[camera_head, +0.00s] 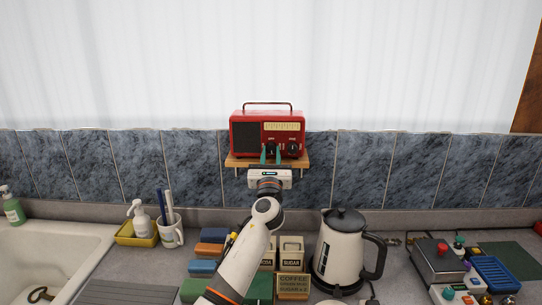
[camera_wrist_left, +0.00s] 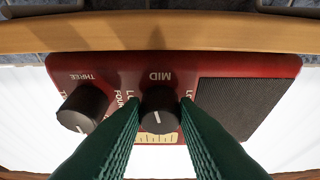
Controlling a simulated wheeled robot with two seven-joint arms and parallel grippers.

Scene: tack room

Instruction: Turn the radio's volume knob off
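The red radio (camera_head: 267,130) stands on a small wooden shelf (camera_head: 240,161) against the tiled wall. Two black knobs show on its front. In the upside-down left wrist view, one knob (camera_wrist_left: 160,108) sits by the "MID" and "LO" lettering, the other (camera_wrist_left: 82,108) by "THREE" and "FOUR". No word "volume" is readable. My left gripper (camera_head: 270,156) is at the head view's left-hand knob. Its green fingers (camera_wrist_left: 161,112) lie on both sides of the "MID" knob, seemingly touching it. The knob's white pointer mark faces the picture's bottom. My right gripper is in neither view.
Below, the counter holds a kettle (camera_head: 340,250), a coffee tin (camera_head: 293,286), a white mug (camera_head: 171,235) and a yellow tray (camera_head: 136,238). A sink (camera_head: 50,250) is at left. A white curtain (camera_head: 270,60) hangs behind the radio.

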